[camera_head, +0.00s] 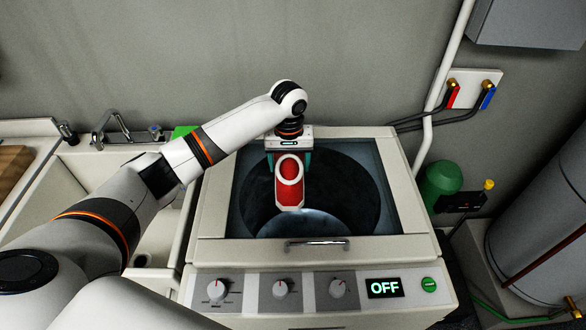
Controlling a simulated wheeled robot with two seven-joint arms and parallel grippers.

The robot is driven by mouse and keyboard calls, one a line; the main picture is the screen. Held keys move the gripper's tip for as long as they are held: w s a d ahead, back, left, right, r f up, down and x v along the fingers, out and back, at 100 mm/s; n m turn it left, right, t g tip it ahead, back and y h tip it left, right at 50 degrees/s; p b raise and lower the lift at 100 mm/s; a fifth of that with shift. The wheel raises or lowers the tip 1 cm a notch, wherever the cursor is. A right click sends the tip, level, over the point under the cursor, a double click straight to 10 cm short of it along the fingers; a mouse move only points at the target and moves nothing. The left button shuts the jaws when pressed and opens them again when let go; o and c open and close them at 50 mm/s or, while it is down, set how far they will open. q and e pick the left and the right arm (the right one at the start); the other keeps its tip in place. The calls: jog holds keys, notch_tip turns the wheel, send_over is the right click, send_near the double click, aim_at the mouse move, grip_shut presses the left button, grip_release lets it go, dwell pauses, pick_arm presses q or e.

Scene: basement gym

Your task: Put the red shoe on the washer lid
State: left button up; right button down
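The red shoe (289,192) has a pale opening and is over the glass of the washer lid, near its middle. The washer lid (365,190) is closed, with a dark see-through pane and a handle at its front edge. My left gripper (289,163) reaches in from the left and points down, its teal fingers on both sides of the shoe, shut on it. I cannot tell whether the shoe touches the glass. My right gripper is not in view.
The washer's front panel (315,290) has several knobs and a display reading OFF. A sink with a faucet (110,130) is at the left. A green tank (441,183) and a large grey cylinder (545,215) stand at the right. The lid around the shoe is clear.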

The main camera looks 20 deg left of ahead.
pick_arm(q)
jog(key=f, duration=0.3)
jog(key=f+p, duration=0.1)
jog(key=shift+w+a+f, duration=0.1)
jog(key=shift+w+f, duration=0.05)
jog(key=shift+w, duration=0.1)
jog(key=shift+f, duration=0.4)
jog(key=o, duration=1.2)
jog(key=shift+c, duration=0.2)
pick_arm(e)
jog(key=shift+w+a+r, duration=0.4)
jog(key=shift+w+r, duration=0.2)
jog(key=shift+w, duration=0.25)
